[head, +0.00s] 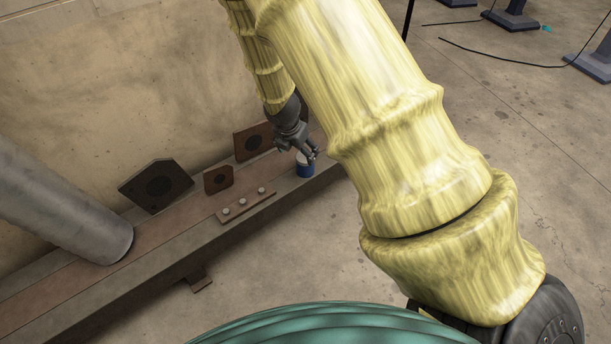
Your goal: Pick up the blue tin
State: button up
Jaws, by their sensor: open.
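The blue tin (305,169) stands upright on a long metal beam (165,243), near the beam's far right end. It has a blue side with a pale band at the top. My gripper (309,156) is dark grey and open. It hangs just above the tin, with its fingers at the tin's top and covering part of it. I cannot tell whether the fingers touch the tin.
Several dark plates with round centres, such as this plate (158,186), stand along the beam's back by the wall (90,90). A bolted strip (246,206) lies left of the tin. A grey tube (60,210) crosses the beam at left. Open floor (300,255) lies in front.

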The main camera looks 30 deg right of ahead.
aim_at(304, 158)
jog(key=shift+n, duration=0.5)
jog(key=b+x, duration=0.1)
jog(key=x, duration=0.1)
jog(key=b+x, duration=0.2)
jog(key=w+d+b+x, duration=0.1)
jog(key=x, duration=0.1)
jog(key=shift+w+d, duration=0.1)
jog(key=b+x, duration=0.1)
jog(key=b, duration=0.1)
jog(key=b+x, duration=0.2)
jog(key=shift+f, duration=0.15)
jog(key=shift+b+x, duration=0.65)
jog(key=shift+x, duration=0.25)
jog(key=shift+d, duration=0.15)
jog(key=c, duration=1.3)
